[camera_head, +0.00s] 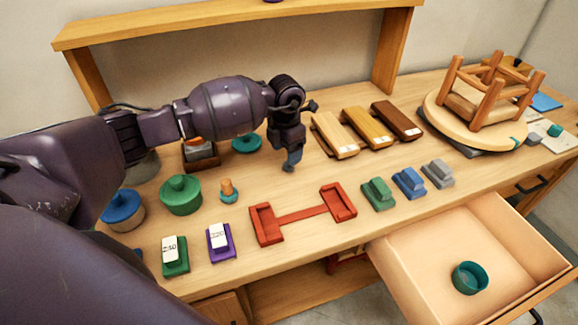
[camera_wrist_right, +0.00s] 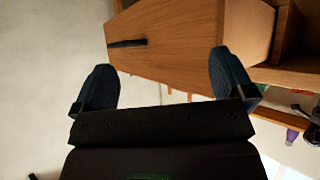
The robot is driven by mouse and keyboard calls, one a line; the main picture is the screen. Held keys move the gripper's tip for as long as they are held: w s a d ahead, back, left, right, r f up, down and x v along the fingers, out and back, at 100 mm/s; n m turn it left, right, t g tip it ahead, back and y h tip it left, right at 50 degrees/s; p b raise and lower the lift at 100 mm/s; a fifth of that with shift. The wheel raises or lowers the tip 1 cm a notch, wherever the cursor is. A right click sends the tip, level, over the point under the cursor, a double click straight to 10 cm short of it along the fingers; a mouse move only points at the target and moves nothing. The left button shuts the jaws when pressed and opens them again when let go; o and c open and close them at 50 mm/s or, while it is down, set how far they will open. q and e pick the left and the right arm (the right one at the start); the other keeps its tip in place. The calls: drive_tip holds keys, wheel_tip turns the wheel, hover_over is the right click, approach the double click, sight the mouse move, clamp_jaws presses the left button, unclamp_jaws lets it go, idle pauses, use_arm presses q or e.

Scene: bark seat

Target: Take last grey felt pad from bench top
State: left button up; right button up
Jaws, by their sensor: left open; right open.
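A small grey round piece (camera_head: 533,139), possibly the grey felt pad, shows at the far right of the bench top (camera_head: 330,180), beside the upturned wooden stool (camera_head: 490,95). It is too small to identify surely. My left gripper (camera_head: 291,160) points down above the middle of the bench, well left of that piece. It is open, with nothing seen in it. In the right wrist view my right gripper (camera_wrist_right: 165,84) is open and empty, its fingers wide apart before a wooden front with a dark handle (camera_wrist_right: 127,43).
An open drawer (camera_head: 412,290) with a green cup (camera_head: 470,278) juts from the bench front. A red cradle (camera_head: 302,214), coloured blocks (camera_head: 408,182) and wooden pieces (camera_head: 367,127) stand mid-bench. Lidded pots (camera_head: 180,195) stand left. A shelf (camera_head: 240,22) spans the back.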

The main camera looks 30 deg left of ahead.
use_arm(q)
drive_tip(key=shift+w+f, duration=0.2)
drive_tip(key=shift+f, duration=1.15)
drive_tip(key=shift+w+f, duration=0.15)
drive_tip(key=shift+f, duration=1.15)
drive_tip(key=c, duration=1)
